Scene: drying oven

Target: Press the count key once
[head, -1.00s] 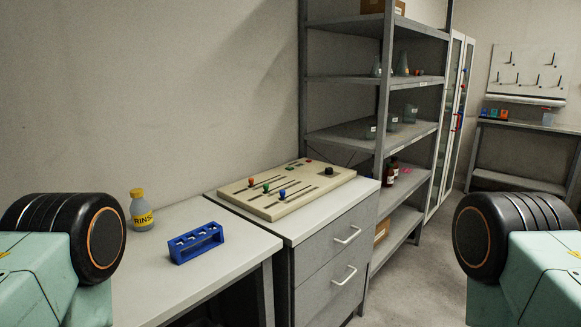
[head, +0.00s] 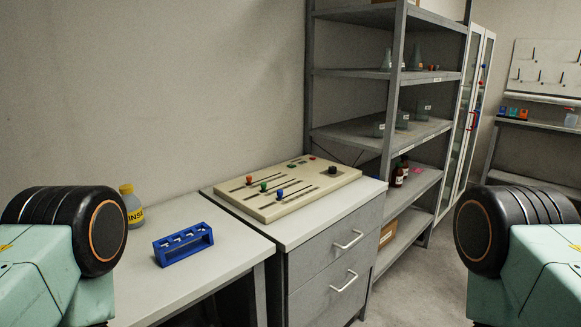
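A beige control panel (head: 313,197) lies on top of a grey drawer cabinet near the middle of the head view. It has three slots with sliders: a red knob (head: 249,180), a green knob (head: 264,186) and a blue knob (head: 280,193). A black round knob (head: 332,170), a small red button (head: 312,157) and a small green part (head: 293,166) sit toward its back and right. Any key labels are too small to read, so I cannot tell which is the count key. Neither gripper shows; only parts of my arms are at the sides.
A blue rack (head: 184,246) and a yellow-capped bottle (head: 131,207) stand on the white table at left, the bottle partly behind my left arm. The drawer cabinet (head: 322,255) has protruding handles. A grey shelf unit (head: 392,90) stands right behind it. Open floor lies at right.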

